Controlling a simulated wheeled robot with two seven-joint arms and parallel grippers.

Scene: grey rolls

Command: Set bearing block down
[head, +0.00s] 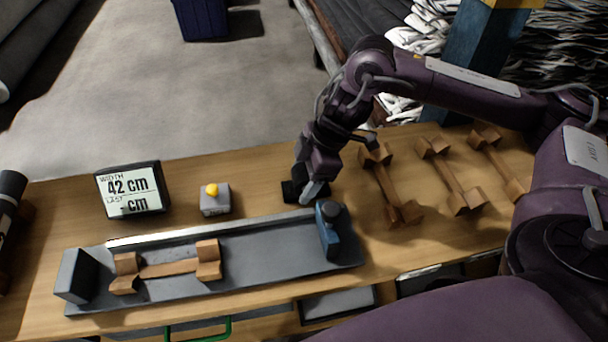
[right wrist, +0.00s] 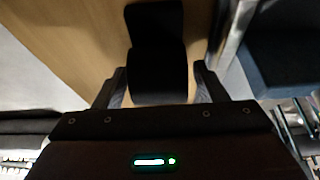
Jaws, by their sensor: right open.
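A small black block (head: 291,191), apparently the bearing block, stands on the wooden table behind the right end of the grey tray. My right gripper (head: 309,188) is over its right side, pointing down, and partly hides it. In the right wrist view the black block (right wrist: 158,55) lies between the two spread fingers of my right gripper (right wrist: 158,85), which is open. Table shows between the block and the fingers. The block's underside is hidden. My left gripper is not in view.
The grey tray (head: 275,250) holds a wooden cradle (head: 167,268), a dark end block (head: 77,276) and a blue block (head: 328,228). A display reading 42 cm (head: 132,190) and a yellow-button box (head: 214,199) stand behind. Several wooden cradles (head: 388,187) lie right of my gripper.

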